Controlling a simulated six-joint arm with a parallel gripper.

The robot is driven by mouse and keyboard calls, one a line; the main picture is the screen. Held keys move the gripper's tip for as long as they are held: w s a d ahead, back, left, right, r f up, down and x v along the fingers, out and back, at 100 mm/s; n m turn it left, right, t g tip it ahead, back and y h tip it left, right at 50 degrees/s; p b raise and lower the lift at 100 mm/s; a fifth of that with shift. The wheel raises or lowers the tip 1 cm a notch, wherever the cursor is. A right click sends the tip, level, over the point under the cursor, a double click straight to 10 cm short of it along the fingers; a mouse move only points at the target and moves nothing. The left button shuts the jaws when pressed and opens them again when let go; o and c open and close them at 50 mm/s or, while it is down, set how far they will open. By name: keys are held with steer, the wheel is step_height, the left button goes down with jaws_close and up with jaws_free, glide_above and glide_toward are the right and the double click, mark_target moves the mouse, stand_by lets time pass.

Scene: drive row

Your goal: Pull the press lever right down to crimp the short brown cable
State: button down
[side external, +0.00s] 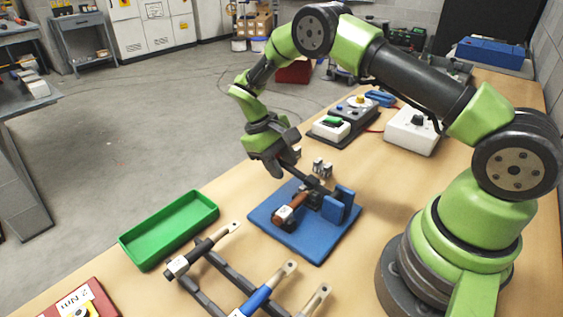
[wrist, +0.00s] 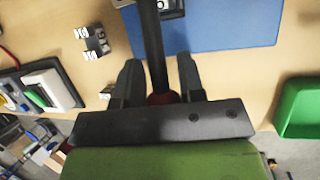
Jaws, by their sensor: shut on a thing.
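The press has a blue base plate (side external: 318,246) and a blue upright block (side external: 343,203) on the bench. Its dark lever (side external: 309,180) slopes up to the left from the press towards my gripper (side external: 277,167). In the wrist view the lever (wrist: 153,45) runs between the two fingers of my gripper (wrist: 157,75), with a red knob (wrist: 162,98) at its end near the palm. My gripper is shut on the lever. The short brown cable (side external: 294,207) lies in the press below the lever, a white piece at its near end. Its far end is hidden by the press.
A green tray (side external: 134,250) stands left of the press. Several cables, including a blue one (side external: 262,292), lie on dark rails in front. Small metal clips (side external: 320,169) stand behind the lever.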

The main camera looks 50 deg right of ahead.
steer(key=shift+w+f, duration=0.15)
steer(key=shift+f, duration=1.05)
steer(key=c, duration=0.8)
jaws_free()
steer(key=shift+o, duration=0.2)
steer(key=v, duration=1)
